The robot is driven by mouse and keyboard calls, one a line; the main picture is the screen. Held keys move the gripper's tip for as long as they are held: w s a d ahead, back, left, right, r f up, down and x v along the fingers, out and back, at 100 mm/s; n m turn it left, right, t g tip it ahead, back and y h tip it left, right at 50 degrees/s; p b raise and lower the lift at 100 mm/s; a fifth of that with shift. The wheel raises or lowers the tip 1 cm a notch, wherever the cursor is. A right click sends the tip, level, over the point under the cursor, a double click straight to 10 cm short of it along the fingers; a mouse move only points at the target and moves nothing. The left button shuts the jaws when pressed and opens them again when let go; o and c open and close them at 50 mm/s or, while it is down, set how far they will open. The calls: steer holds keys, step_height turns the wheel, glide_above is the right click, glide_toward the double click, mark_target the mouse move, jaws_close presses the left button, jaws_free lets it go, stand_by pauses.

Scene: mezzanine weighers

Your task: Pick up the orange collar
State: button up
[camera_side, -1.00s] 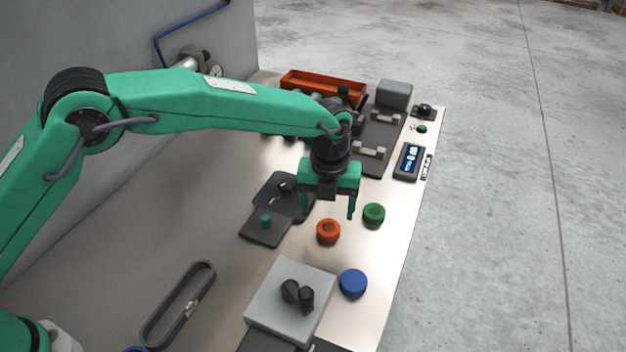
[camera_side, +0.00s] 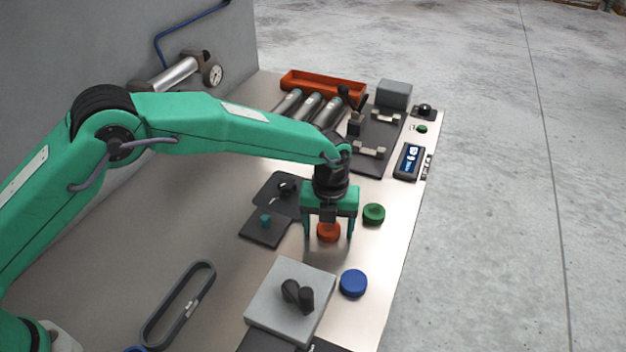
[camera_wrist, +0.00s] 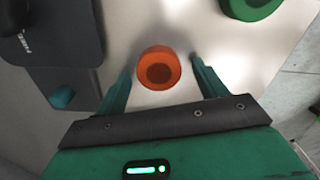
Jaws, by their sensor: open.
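The orange collar (camera_side: 328,233) stands on the metal bench, a short round piece with a dark recess in its top. My gripper (camera_side: 329,232) is low over it and open, with one green finger on each side of the collar in the side view. In the wrist view the collar (camera_wrist: 159,68) lies just beyond the fingertips (camera_wrist: 160,75), centred between them, with bench showing between it and each finger. I cannot tell how close the fingertips are to the bench.
A green collar (camera_side: 374,213) stands close by on the right. A blue round piece (camera_side: 353,283) sits nearer the front, beside a grey block (camera_side: 268,306) with a black knob. A dark plate (camera_side: 262,232) with a teal knob lies left of my gripper.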

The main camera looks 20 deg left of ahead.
steer(key=shift+c, duration=0.4)
steer(key=c, duration=1)
steer(key=shift+r, duration=0.1)
steer(key=shift+r, duration=0.5)
step_height(320, 180, up, 3)
steer(key=shift+r, duration=0.15)
steer(key=s+d+r, duration=0.1)
steer(key=s+r, duration=0.1)
steer(key=s, duration=0.1)
steer(key=s+d+r, duration=0.2)
steer(key=s, duration=0.2)
steer(key=s+d+r, duration=0.2)
steer(key=s, duration=0.1)
steer(key=shift+s+r, duration=0.3)
